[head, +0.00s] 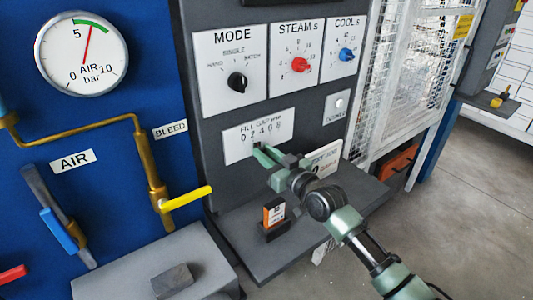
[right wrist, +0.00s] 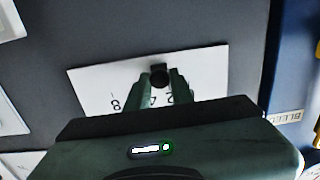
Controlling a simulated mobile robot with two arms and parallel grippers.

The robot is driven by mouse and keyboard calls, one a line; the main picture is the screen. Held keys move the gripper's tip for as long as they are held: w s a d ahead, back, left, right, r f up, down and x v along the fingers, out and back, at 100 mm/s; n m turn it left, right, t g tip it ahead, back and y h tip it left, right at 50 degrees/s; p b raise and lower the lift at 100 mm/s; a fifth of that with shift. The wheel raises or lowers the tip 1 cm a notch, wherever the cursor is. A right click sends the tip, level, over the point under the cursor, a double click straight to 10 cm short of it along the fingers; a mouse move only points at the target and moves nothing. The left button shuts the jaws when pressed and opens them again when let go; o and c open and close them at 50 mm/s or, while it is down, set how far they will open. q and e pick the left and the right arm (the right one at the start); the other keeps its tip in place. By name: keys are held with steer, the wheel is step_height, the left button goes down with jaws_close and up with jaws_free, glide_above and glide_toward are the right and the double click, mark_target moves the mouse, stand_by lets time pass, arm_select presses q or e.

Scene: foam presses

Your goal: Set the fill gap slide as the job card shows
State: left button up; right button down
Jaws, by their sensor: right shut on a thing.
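The fill gap slide's white scale plate (head: 236,143) is on the grey panel, marked from 0 to 8. My right gripper (head: 262,152) reaches it from the lower right in the head view. In the right wrist view, my right gripper (right wrist: 160,88) is shut on the slide's dark knob (right wrist: 159,73). The scale plate (right wrist: 90,82) looks upside down there, with the knob by the 2 and 4; the fingers hide part of the numbers. A white card (head: 325,160), perhaps the job card, stands behind my gripper, partly hidden and unreadable. My left gripper is out of view.
Mode (head: 237,82), steam (head: 300,65) and cool (head: 347,54) knobs are above the slide. A small orange and black item (head: 274,216) stands on the grey shelf (head: 250,245). A yellow bleed lever (head: 187,198) sticks out at left. A white mesh guard (head: 400,90) is at right.

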steer(key=shift+w+d+r, duration=0.1)
steer(key=shift+w+d, duration=0.15)
steer(key=shift+d, duration=0.1)
steer(key=c, duration=1.6)
jaws_free()
steer(key=shift+w+d+f, duration=0.2)
steer(key=shift+w+d, duration=0.15)
steer(key=shift+d, duration=0.15)
steer(key=o, duration=0.4)
steer(key=shift+w+d, duration=0.15)
steer(key=shift+d, duration=0.1)
steer(key=shift+c, duration=0.2)
steer(key=shift+a, duration=0.2)
steer(key=shift+s+a+r, duration=0.1)
steer(key=shift+s+a, duration=0.1)
steer(key=shift+s, duration=0.05)
arm_select(q)
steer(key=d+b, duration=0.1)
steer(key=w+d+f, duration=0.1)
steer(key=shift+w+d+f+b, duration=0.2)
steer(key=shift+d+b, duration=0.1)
steer(key=shift+b, duration=0.1)
arm_select(e)
steer(key=v, duration=0.8)
